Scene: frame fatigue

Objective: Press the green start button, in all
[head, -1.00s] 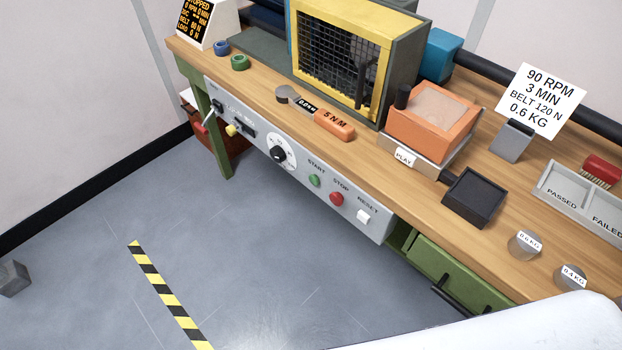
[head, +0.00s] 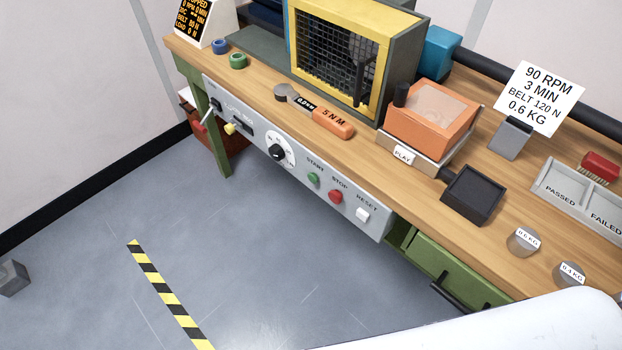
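The green start button (head: 313,178) is on the grey control panel (head: 240,124) along the front of the wooden bench. The word START is printed above it. The red stop button (head: 335,196) and the white reset button (head: 362,214) sit to its right, and a black dial (head: 278,152) on a white scale sits to its left. Nothing touches the start button. Neither of my grippers shows in the head view.
The bench (head: 420,190) carries a yellow-framed mesh guard (head: 338,55), an orange box (head: 432,122), an orange-handled tool (head: 333,122) and a black tray (head: 472,194). A green drawer (head: 455,273) is below. The floor before the panel is clear, with striped tape (head: 165,290).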

